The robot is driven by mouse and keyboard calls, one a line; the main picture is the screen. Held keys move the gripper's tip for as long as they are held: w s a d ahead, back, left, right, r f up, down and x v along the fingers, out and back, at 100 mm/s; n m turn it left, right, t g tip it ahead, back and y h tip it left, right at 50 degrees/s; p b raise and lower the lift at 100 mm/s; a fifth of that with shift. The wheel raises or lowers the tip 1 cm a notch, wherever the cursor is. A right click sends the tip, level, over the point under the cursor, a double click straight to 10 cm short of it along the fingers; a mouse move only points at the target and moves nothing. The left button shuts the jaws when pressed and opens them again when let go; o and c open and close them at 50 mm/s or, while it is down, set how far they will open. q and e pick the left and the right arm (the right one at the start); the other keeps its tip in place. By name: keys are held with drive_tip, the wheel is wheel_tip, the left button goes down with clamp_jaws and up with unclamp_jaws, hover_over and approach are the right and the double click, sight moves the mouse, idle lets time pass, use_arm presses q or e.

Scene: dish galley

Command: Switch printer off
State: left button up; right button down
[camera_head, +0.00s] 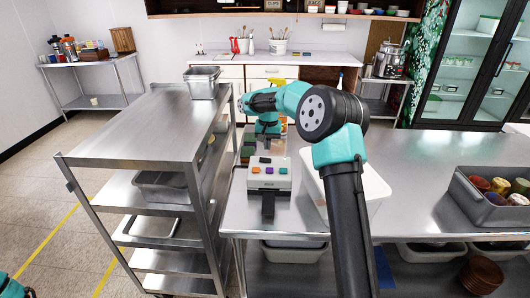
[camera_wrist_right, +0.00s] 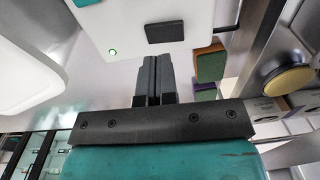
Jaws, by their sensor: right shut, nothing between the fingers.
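The printer (camera_head: 270,172) is a pale box on the steel counter with coloured buttons on its top and a dark strip at its near side. In the right wrist view the printer (camera_wrist_right: 135,18) fills the top, with a lit green light (camera_wrist_right: 113,51) and a dark rectangular switch (camera_wrist_right: 168,32). My right gripper (camera_head: 267,136) reaches over the counter and points down behind the printer. In the wrist view its fingers (camera_wrist_right: 153,70) are shut and empty, with tips close to the printer face by the switch; contact cannot be told. My left gripper is out of view.
A white bin (camera_head: 370,185) stands right of the printer, partly behind my right arm. Sponges (camera_wrist_right: 210,66) lie beside the gripper. A steel cart (camera_head: 130,145) with a metal pan (camera_head: 202,85) stands left. A grey tub (camera_head: 480,205) of cups is far right; the counter between is clear.

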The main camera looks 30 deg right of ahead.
sight(270, 160)
wheel_tip(270, 160, up, 10)
drive_tip(key=d, duration=0.1)
drive_tip(key=shift+s+f, duration=0.25)
drive_tip(key=shift+s, duration=0.1)
